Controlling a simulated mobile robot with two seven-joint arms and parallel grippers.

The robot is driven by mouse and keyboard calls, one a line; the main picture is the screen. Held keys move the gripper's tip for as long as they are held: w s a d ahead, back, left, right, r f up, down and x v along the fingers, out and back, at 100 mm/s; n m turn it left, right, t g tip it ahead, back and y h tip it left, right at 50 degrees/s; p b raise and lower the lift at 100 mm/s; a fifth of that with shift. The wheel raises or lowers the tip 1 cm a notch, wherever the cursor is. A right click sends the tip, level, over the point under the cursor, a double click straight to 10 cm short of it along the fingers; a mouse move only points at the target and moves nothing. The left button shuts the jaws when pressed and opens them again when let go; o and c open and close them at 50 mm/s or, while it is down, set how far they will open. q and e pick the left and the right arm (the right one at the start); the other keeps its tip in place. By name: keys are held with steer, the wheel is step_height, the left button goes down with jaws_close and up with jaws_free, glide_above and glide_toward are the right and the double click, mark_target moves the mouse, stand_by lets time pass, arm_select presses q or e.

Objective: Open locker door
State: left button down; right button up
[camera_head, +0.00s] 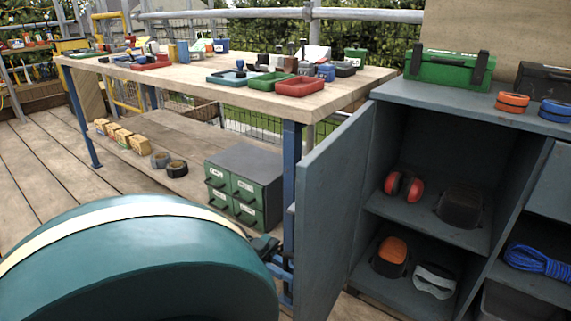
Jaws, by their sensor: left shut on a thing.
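The grey-blue locker door (328,210) stands swung out from the locker (392,125), wide enough to show the shelves inside. Its outer face is turned to the left. My left gripper (279,266) is at the outer face of the door, low near its free edge. It is shut on what appears to be the door's handle, which is mostly hidden by the fingers. My large teal left arm fills the lower left. My right gripper is not in view.
Inside the locker are red earmuffs (403,186) and an orange-black item (391,256). A green toolbox (449,69) stands on top. Left of the door are a workbench (330,97) with several trays and a green drawer cabinet (238,188), close to the door.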

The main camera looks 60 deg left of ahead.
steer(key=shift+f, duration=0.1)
arm_select(q)
steer(key=c, duration=1.5)
jaws_free()
steer(key=shift+c, duration=0.2)
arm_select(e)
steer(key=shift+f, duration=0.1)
arm_select(q)
steer(key=shift+a, duration=0.1)
